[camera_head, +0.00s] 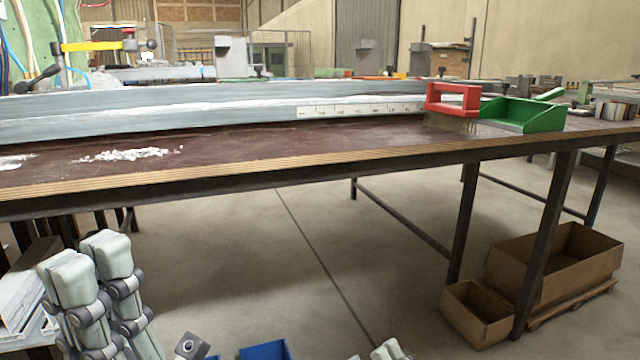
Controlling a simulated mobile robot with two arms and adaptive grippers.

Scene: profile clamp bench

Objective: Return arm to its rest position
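My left gripper (90,268) is at the lower left, in front of the bench and below its top edge. Its pale grey, jointed fingers point upward and stand close side by side. Nothing shows held in them, but this angle does not settle whether they are open or shut. Of my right gripper (385,351) only pale fingertips show at the bottom edge, right of centre; the rest is out of frame. Both grippers appear apart from the bench.
The bench (250,165) spans the view, carrying a long grey profile (200,115), a red-handled brush (453,99) and a green dustpan (523,114). Cardboard boxes (545,270) stand beneath at right. A blue bin (265,350) shows at the bottom. Middle floor is clear.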

